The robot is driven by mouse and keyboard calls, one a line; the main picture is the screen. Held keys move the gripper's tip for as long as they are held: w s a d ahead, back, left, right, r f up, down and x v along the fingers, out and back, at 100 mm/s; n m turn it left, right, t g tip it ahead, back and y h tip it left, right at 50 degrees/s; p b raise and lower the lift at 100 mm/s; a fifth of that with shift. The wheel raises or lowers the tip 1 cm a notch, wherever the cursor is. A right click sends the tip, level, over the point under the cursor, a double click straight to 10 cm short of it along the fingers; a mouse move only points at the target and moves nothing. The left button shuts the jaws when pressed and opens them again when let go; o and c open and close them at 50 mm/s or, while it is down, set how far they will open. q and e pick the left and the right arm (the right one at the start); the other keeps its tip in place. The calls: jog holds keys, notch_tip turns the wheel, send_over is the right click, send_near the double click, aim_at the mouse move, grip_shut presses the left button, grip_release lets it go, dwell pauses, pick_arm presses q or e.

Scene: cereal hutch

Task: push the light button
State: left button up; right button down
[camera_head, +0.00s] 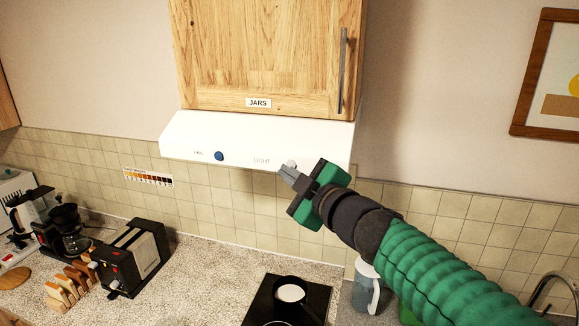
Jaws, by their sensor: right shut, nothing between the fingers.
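The white range hood (260,138) is fixed under the wooden cabinet. Its front has a blue knob (219,156) beside a small label on the left. The printed word LIGHT (262,161) is further right. A small pale button (291,164) is right of that word, partly behind my fingertips. My right gripper (284,171) is shut and empty, with its tips at the hood's lower front edge, right at the button. I cannot tell whether the tips touch it. My left gripper is not in view.
The wooden cabinet (258,50) labelled JARS hangs right above the hood.

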jog(key=shift+r, duration=0.1)
jog(key=shift+w+d+p, duration=0.15)
jog(key=shift+w+p, duration=0.05)
jog(key=shift+p, duration=0.1)
jog(key=shift+w, duration=0.1)
jog(key=shift+w+d, duration=0.1)
jog(key=shift+w, duration=0.05)
dwell(0.4)
jog(key=shift+s+a, duration=0.2)
jog(key=shift+s, duration=0.4)
